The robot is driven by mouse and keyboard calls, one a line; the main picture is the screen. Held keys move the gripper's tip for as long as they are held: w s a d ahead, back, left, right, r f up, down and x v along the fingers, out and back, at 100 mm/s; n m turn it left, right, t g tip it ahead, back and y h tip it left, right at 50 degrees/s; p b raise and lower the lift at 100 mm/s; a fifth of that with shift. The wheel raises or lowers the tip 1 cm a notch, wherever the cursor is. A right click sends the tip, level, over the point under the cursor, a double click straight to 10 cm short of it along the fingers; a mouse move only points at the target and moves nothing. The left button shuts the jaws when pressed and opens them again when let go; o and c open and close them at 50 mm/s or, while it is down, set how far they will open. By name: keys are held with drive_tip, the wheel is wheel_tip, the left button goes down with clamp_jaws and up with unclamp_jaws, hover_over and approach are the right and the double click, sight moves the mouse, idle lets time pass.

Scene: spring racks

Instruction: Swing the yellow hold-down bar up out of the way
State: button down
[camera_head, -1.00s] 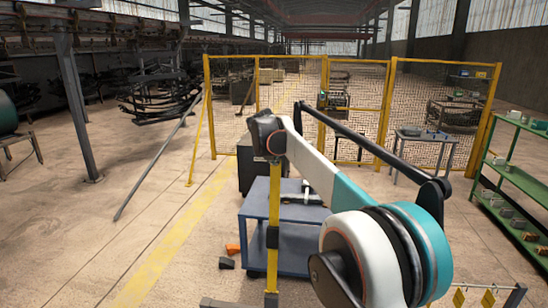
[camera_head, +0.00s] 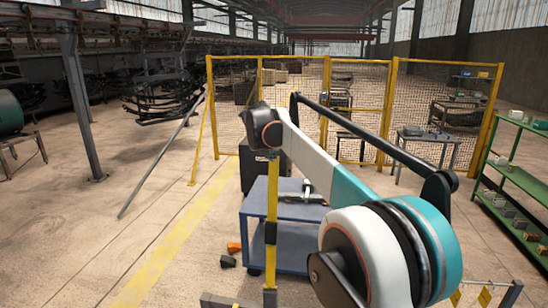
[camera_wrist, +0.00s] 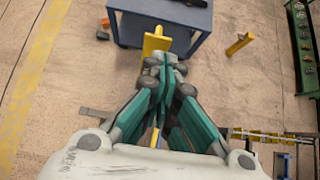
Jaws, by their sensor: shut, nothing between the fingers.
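A yellow upright bar with dark bands (camera_head: 272,205) stands in front of the blue cart in the head view. I cannot tell for sure whether it is the hold-down bar or its post. In the wrist view a yellow flat-ended piece (camera_wrist: 156,40) lies just beyond my fingertips, and yellow also shows below between the fingers. My gripper (camera_wrist: 168,64) is shut and empty, its tips close to that piece. I cannot tell whether they touch. My gripper's fingers cannot be made out in the head view.
A blue cart (camera_head: 306,215) with a dark item on top stands right behind the yellow bar. Orange and black blocks (camera_head: 231,254) lie on the floor to its left. A yellow mesh fence (camera_head: 300,75) closes the back. A green shelf (camera_head: 520,180) stands at the right. The left floor is open.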

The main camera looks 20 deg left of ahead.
drive_tip(key=w+a+r+p, duration=0.1)
drive_tip(key=w+r+p, duration=0.4)
drive_tip(key=r+p, duration=0.2)
drive_tip(key=shift+a+r, duration=0.15)
drive_tip(key=shift+a, duration=0.15)
idle(0.4)
